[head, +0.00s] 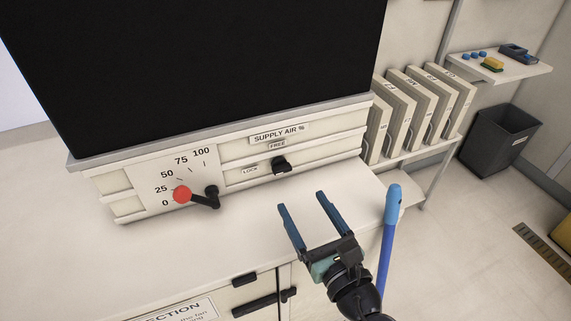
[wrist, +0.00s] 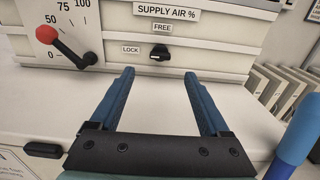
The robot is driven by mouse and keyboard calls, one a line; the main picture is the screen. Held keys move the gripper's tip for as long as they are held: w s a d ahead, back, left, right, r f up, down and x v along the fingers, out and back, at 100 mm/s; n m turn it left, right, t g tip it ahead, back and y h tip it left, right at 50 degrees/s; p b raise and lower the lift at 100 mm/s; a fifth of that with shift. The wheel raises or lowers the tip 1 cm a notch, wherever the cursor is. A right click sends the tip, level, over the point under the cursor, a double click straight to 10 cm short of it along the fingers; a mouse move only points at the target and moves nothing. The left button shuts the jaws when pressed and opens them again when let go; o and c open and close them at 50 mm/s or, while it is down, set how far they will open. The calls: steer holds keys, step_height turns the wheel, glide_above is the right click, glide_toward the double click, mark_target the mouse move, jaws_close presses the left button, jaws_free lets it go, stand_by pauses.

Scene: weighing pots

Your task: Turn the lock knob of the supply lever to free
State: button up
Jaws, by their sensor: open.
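The black lock knob (head: 281,165) sits on the cream panel under the SUPPLY AIR % label. In the wrist view the knob (wrist: 160,54) has the FREE label above it and the LOCK label to its left; its grip lies roughly sideways, with a small pale mark on the LOCK side. The supply lever (head: 204,201), black with a red ball end, points left towards the low end of the 0 to 100 scale. My gripper (head: 301,200) is open and empty, in front of the panel and apart from the knob. In the wrist view the knob shows between and beyond the fingertips (wrist: 159,73).
The white worktop (head: 150,250) in front of the panel is clear. A blue upright rod (head: 388,240) stands close to the right of my gripper. Several binders (head: 420,105) stand on a shelf to the right of the panel. A dark bin (head: 497,140) is farther right.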

mark_target(284, 171)
steer(key=x, duration=1)
steer(key=shift+r, duration=0.1)
steer(key=shift+c, duration=0.2)
jaws_close()
